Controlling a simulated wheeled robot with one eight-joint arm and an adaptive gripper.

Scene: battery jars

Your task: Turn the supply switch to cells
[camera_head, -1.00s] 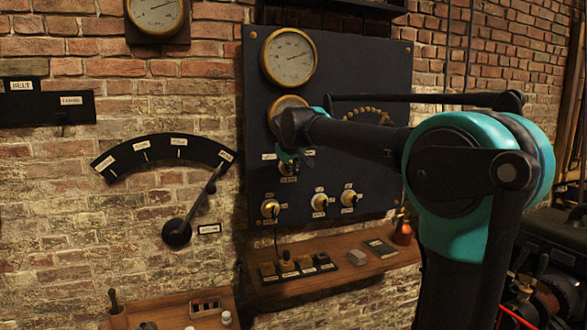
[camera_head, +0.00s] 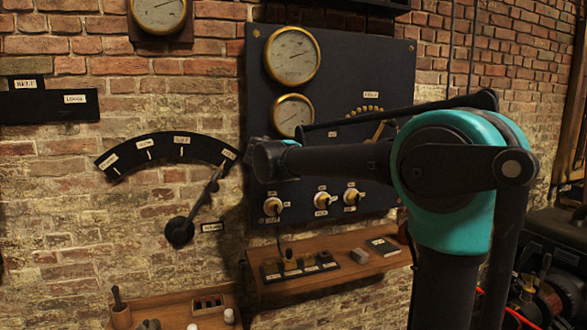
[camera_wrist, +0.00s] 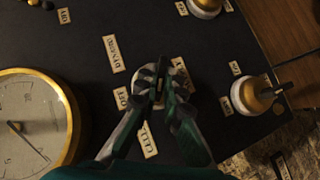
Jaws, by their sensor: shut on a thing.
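My gripper (camera_wrist: 162,88) reaches down from the bottom of the wrist view with its two fingers shut on the small dark lever of the supply switch (camera_wrist: 159,92). The fingertips cover most of the switch. Around it on the dark panel are labels that read as DYNAMO (camera_wrist: 113,53), OFF (camera_wrist: 121,97) and CELLS (camera_wrist: 149,139). Which label the lever points at cannot be told. In the head view my arm's wrist hides the fingers and the supply switch at the left-middle of the dark panel (camera_head: 350,60).
A brass-rimmed gauge (camera_wrist: 35,120) lies left of my fingers, and another switch (camera_wrist: 252,96) to the right. Three switches stand low on the panel, one at left (camera_head: 272,206). Below is a wooden shelf (camera_head: 330,282) with small items. A wall lever (camera_head: 180,231) stands left.

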